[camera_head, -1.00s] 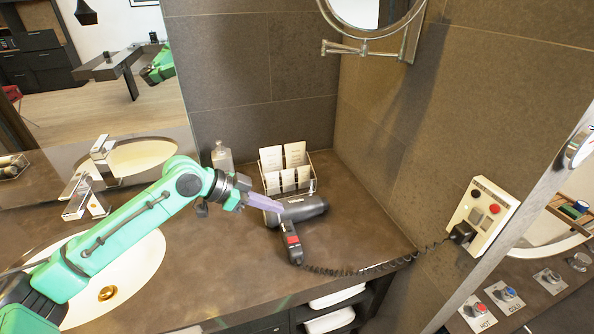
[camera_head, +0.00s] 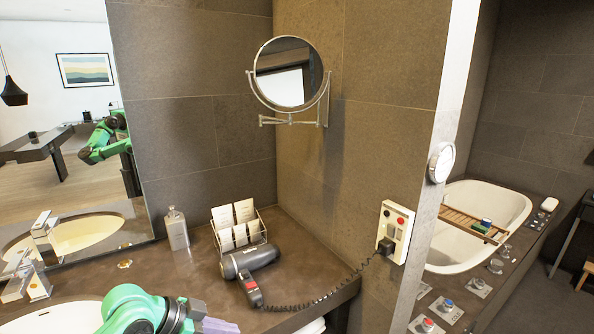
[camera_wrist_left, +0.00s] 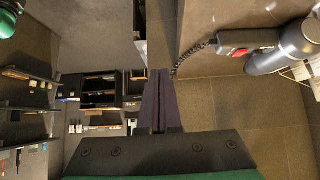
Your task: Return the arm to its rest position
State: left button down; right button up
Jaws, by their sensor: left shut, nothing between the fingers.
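My left gripper (camera_head: 219,326) shows at the bottom of the head view, on the green left arm (camera_head: 145,312). Its purple fingers lie together with nothing between them. In the left wrist view the shut fingers (camera_wrist_left: 160,103) point up the picture. They are apart from the hair dryer. The black hair dryer (camera_head: 250,262) lies on the vanity counter, beyond the gripper in the head view. It also shows at the upper right of the left wrist view (camera_wrist_left: 284,46). My right gripper is in neither view.
The counter (camera_head: 189,271) holds a soap bottle (camera_head: 176,230) and a card rack (camera_head: 239,232). The dryer's coiled cord (camera_head: 325,296) runs to a wall panel (camera_head: 394,228). A sink (camera_head: 50,318) and faucet (camera_head: 35,278) are at left. A round mirror (camera_head: 288,72) juts from the wall.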

pick_arm(q)
jog(key=s+f+n+y, duration=0.3)
jog(key=s+f, duration=0.5)
jog(key=s+a+f+n+g+y, duration=0.1)
jog(key=s+a+f+n+y, duration=0.35)
jog(key=s+a+n, duration=0.5)
notch_tip(320, 180, down, 21)
jog(key=s+d+m+g, duration=0.1)
jog(key=s+d+m, duration=0.1)
jog(key=s+m, duration=0.1)
jog(key=s+a+f, duration=0.1)
jog(key=s+f, duration=0.7)
jog(key=s+a+f+g, duration=0.1)
jog(key=s+a+f, duration=0.1)
jog(key=s+f, duration=0.6)
jog(key=shift+s+a+f+g+b, duration=0.25)
jog(key=shift+s+f+g+b, duration=0.15)
jog(key=shift+s, duration=0.2)
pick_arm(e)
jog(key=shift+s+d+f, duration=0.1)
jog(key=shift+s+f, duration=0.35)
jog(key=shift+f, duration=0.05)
